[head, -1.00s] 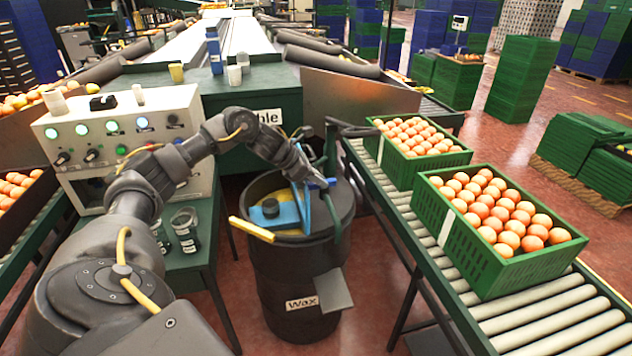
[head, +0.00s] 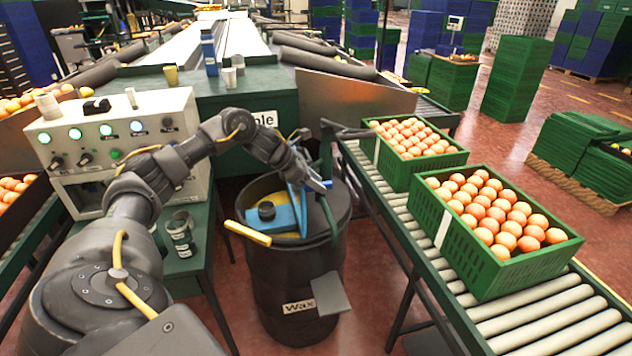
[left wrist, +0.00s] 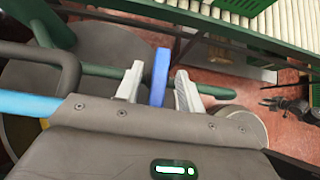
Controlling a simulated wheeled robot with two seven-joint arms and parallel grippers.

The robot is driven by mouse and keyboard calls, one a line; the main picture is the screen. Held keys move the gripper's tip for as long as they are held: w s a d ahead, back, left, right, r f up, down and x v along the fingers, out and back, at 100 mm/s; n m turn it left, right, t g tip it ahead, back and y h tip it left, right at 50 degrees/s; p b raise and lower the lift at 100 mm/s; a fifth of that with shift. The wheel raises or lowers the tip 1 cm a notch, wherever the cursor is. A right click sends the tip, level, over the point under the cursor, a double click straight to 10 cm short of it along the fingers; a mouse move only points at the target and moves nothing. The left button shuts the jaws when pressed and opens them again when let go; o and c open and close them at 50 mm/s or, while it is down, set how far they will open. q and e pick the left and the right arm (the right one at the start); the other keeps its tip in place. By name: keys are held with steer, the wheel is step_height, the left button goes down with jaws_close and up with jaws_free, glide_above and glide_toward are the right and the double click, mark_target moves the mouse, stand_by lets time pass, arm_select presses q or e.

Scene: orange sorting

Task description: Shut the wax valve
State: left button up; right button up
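The wax valve shows as a blue lever (left wrist: 160,76) on a green pipe (left wrist: 100,70) beside the black drum labelled Wax (head: 297,275). My left gripper (head: 318,184) is at the lever, above the drum's right rim. In the left wrist view, the two pale fingertips of my left gripper (left wrist: 158,90) stand apart with the lever between them. A gap shows on each side of the lever, so it is not clasped. The lever's base is hidden behind the gripper body. A dark jointed part (left wrist: 285,104) at the right edge of that view may be my right gripper, too small to read.
A blue pump (head: 275,216) and a yellow bar (head: 248,233) sit at the drum's top. The control box (head: 115,140) stands left. A roller conveyor (head: 545,320) with green orange-filled crates (head: 470,245) runs along the right. Red floor is clear between drum and conveyor.

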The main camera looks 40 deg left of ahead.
arm_select(q)
steer(key=shift+s+a+r, duration=0.1)
steer(key=shift+s+a, duration=0.05)
steer(key=shift+s, duration=0.05)
steer(key=shift+s+a+r, duration=0.1)
steer(key=shift+a+r, duration=0.05)
steer(key=shift+r, duration=0.05)
steer(key=v, duration=1)
arm_select(e)
steer(key=shift+w+a+r, duration=0.2)
steer(key=shift+a+r, duration=0.2)
steer(key=shift+r, duration=0.1)
arm_select(q)
steer(key=shift+s, duration=0.1)
arm_select(e)
steer(key=shift+w, duration=0.3)
steer(key=shift+w, duration=0.1)
